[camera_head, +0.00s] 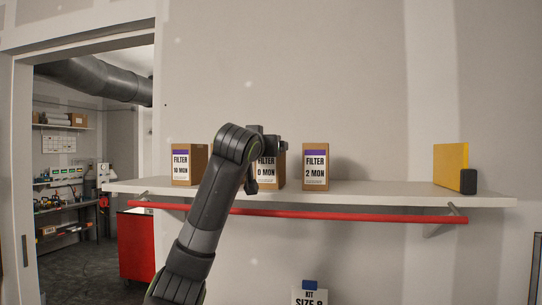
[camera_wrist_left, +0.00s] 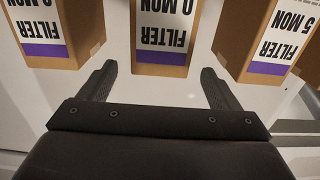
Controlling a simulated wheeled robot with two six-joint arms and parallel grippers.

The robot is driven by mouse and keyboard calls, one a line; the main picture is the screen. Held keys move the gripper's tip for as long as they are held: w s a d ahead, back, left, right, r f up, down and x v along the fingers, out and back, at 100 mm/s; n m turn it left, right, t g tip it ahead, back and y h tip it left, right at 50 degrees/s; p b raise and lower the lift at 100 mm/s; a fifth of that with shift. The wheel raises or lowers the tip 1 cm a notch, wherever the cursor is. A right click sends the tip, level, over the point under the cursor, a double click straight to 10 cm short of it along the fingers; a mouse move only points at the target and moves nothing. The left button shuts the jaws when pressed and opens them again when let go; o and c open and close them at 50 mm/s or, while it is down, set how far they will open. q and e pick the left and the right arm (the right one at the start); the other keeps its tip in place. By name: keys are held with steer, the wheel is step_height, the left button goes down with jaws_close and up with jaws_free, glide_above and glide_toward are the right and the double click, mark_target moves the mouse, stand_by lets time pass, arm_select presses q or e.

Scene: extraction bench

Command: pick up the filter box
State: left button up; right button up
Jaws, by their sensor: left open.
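Three brown filter boxes with white labels and purple bands stand upright on the wall shelf. In the left wrist view, which is upside down, my left gripper (camera_wrist_left: 158,72) is open and empty. A filter box (camera_wrist_left: 166,35) lies ahead in the gap between its fingers, apart from them. Other boxes (camera_wrist_left: 50,30) (camera_wrist_left: 265,40) flank it. My right gripper is not in view.
The white shelf (camera_head: 400,192) has a red rail (camera_head: 350,217) under its front. A yellow panel (camera_head: 450,165) and a small black object (camera_head: 468,181) stand at its right end. The shelf between the right box and the panel is clear. A red cabinet (camera_head: 137,245) stands below left.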

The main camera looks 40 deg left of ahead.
arm_select(q)
steer(key=p+x, duration=0.1)
steer(key=x, duration=0.2)
steer(key=shift+d, duration=0.1)
steer(key=shift+w+r+p, duration=0.1)
steer(key=shift+p, duration=0.25)
steer(key=p+x, duration=0.3)
steer(key=x, duration=0.1)
steer(key=shift+w+a+f+p, duration=0.25)
steer(key=shift+w+a+p, duration=0.1)
steer(key=shift+p, duration=0.15)
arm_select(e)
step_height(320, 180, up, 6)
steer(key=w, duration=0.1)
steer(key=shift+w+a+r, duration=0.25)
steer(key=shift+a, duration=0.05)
arm_select(q)
steer(key=shift+d, duration=0.1)
steer(key=c, duration=1.2)
